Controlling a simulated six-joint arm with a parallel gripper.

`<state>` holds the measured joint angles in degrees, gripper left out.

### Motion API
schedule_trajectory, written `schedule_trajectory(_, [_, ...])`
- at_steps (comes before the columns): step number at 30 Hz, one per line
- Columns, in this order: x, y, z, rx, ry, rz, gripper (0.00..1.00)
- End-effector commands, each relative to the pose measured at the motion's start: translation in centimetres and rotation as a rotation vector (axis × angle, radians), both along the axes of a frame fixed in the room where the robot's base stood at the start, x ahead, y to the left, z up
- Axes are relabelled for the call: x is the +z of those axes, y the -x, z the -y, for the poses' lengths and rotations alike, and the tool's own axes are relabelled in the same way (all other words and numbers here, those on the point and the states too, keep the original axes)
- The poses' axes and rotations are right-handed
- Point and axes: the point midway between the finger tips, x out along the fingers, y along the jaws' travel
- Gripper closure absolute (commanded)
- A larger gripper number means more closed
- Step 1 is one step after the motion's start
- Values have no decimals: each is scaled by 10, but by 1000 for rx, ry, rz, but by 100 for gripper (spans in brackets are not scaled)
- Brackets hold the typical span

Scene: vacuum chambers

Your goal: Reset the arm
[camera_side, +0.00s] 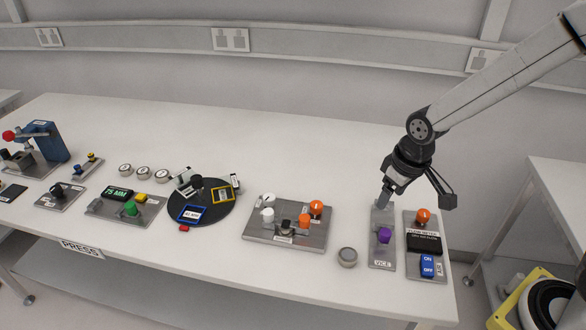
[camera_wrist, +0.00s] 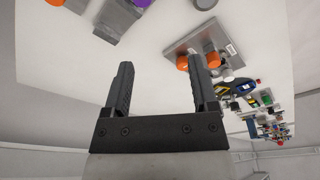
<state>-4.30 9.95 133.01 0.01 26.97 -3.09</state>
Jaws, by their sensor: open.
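My gripper (camera_side: 418,196) hangs from my arm at the right end of the bench, above the far end of the vice plate (camera_side: 382,259). In the wrist view my gripper (camera_wrist: 163,82) shows two black fingers spread apart, with nothing between them. The vice carries a purple knob (camera_side: 384,235). To its right is a plate with an orange knob (camera_side: 424,215), a black box and a blue ON/OFF switch (camera_side: 428,265). Whether the gripper touches the vice's far block cannot be told from the side view.
Left of the vice are a small round grey part (camera_side: 347,257), a plate of white and orange knobs (camera_side: 254,233), a black turntable (camera_side: 212,215) and a blue press (camera_side: 47,141). The back strip of the white bench (camera_side: 270,150) is clear. A second table (camera_side: 565,190) stands right.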

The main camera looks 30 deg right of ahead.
Motion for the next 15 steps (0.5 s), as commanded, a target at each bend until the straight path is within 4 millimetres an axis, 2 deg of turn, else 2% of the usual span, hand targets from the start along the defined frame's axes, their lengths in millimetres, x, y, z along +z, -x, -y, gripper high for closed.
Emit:
schedule_trajectory(1, [1,13,7,-26,-2,11,25])
schedule_trajectory(6, [-1,44,20,-92,-9,40,25])
schedule_trajectory(10, [-2,57,24,-119,-12,52,25])
schedule_trajectory(15, [-3,62,26,-130,-13,56,25])
